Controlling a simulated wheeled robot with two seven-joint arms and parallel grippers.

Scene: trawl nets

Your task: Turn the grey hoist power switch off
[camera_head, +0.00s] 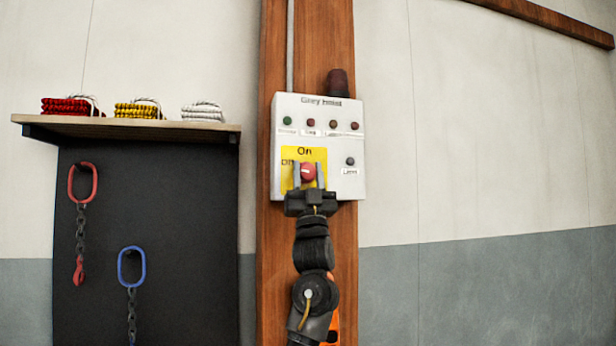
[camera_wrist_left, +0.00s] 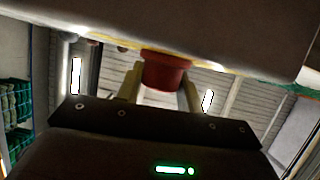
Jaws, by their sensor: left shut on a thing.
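The hoist's white control box (camera_head: 347,185) is fixed to a wooden post. A red rotary switch knob (camera_head: 308,171) sits on its yellow plate (camera_head: 318,156), which has "On" printed at the top. My left gripper (camera_head: 308,178) comes up from below, with one finger on each side of the knob, shut on it. In the left wrist view the red knob (camera_wrist_left: 166,72) shows between the two fingers, under the box's edge. The gripper covers the lower part of the plate. My right gripper is in neither view.
Small coloured buttons (camera_head: 311,122) and a dark button (camera_head: 350,161) are near the knob. A dark red beacon (camera_head: 337,82) sits above the box. At left, a shelf (camera_head: 130,126) holds rope bundles over a black board with hanging chains. The wall at right is clear.

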